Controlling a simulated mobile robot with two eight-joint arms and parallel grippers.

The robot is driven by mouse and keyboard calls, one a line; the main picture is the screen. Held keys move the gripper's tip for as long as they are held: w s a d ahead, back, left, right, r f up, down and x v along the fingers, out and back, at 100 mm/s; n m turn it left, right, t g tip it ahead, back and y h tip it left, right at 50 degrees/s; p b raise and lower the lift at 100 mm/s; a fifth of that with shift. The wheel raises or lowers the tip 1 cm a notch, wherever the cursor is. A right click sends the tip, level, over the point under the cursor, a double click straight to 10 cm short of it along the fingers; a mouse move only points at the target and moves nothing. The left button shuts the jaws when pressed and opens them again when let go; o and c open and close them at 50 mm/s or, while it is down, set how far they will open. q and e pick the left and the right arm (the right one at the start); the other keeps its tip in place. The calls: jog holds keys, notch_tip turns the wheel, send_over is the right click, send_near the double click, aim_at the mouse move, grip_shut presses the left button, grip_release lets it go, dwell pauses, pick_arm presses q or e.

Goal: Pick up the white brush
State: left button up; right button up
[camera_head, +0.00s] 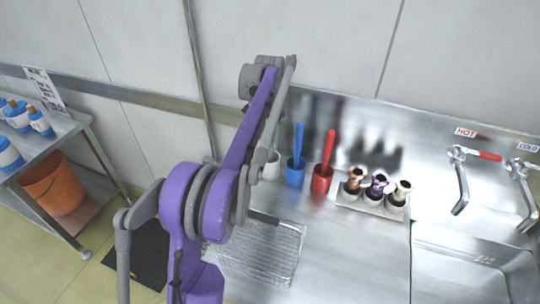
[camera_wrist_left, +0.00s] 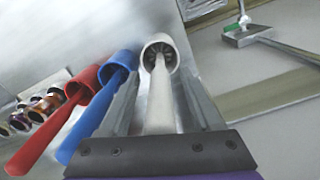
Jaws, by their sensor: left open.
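The white brush (camera_wrist_left: 158,105) stands in a white round holder (camera_wrist_left: 160,48) in the left wrist view, its handle pointing toward the camera. In the head view the white holder (camera_head: 271,168) shows beside my purple arm, which partly hides it and the brush. My left gripper (camera_wrist_left: 163,80) is open, with one grey finger on each side of the white handle. I cannot tell whether the fingers touch it. In the head view my arm hides the gripper. My right gripper is not in view.
A blue brush (camera_head: 298,143) in a blue holder and a red brush (camera_head: 328,148) in a red holder stand just right. Beyond them is a rack (camera_head: 372,205) of several dark-topped items. Taps and a sink (camera_head: 470,262) are at the right, a wall behind.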

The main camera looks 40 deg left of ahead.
pick_arm(q)
grip_shut()
dwell(0.3)
jog(key=shift+r, duration=0.1)
